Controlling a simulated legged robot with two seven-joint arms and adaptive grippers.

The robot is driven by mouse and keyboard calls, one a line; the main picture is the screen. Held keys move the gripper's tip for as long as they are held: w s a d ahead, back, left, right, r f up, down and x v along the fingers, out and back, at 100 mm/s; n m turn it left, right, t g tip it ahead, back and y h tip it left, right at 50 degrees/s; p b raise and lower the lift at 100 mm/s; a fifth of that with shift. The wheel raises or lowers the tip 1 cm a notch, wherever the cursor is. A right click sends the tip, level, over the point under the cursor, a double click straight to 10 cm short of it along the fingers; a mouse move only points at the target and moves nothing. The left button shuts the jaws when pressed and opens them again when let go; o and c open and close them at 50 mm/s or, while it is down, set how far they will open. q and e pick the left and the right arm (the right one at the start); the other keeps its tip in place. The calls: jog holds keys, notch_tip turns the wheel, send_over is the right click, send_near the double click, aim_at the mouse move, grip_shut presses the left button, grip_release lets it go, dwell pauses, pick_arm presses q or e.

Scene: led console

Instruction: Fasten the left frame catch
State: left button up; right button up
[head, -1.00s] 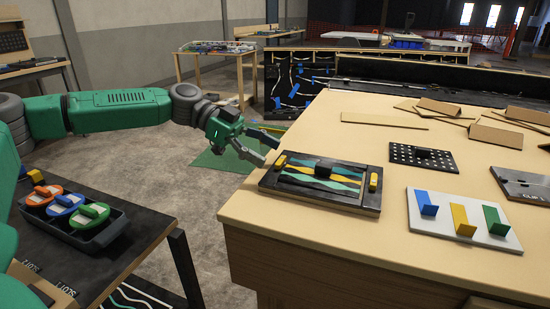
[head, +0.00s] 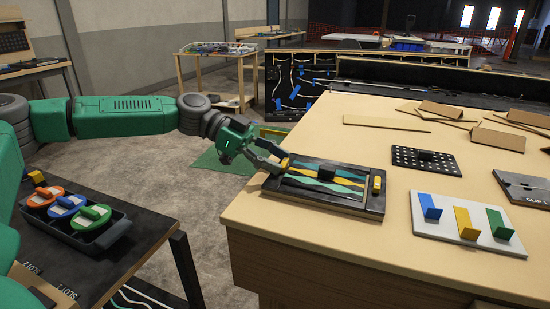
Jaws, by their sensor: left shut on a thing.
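The black frame (head: 350,208) lies flat on the wooden table, around a panel with wavy teal, yellow and black stripes (head: 322,184). A small dark block (head: 326,171) stands on the panel. The left frame catch (head: 285,163), a small yellow piece, is at the frame's left edge. A matching yellow catch (head: 377,185) is at the right edge. My left gripper (head: 280,162) reaches in from the left, its fingertips at the left catch and shut on it. The fingers hide part of the catch. My right gripper is not in view.
A perforated black plate (head: 426,160) and a white board (head: 470,228) with blue, yellow and green upright tabs lie right of the frame. Cardboard pieces (head: 497,140) lie farther back. A tray (head: 75,232) of coloured round pieces stands at lower left. The table front (head: 260,215) is clear.

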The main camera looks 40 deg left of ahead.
pick_arm(q)
jog(key=shift+s+d+r+n+t+p, duration=0.1)
jog(key=shift+r+n+t+p, duration=0.1)
jog(key=shift+n+t+p, duration=0.45)
jog(key=shift+f+n+t+y, duration=0.1)
jog(key=shift+n+t+y, duration=0.45)
jog(key=shift+t, duration=0.1)
jog(key=o, duration=1.1)
jog(key=shift+o, duration=0.2)
jog(key=shift+d+f, duration=0.1)
jog(key=v, duration=1.2)
jog(key=shift+w, duration=0.2)
jog(key=shift+f, duration=0.1)
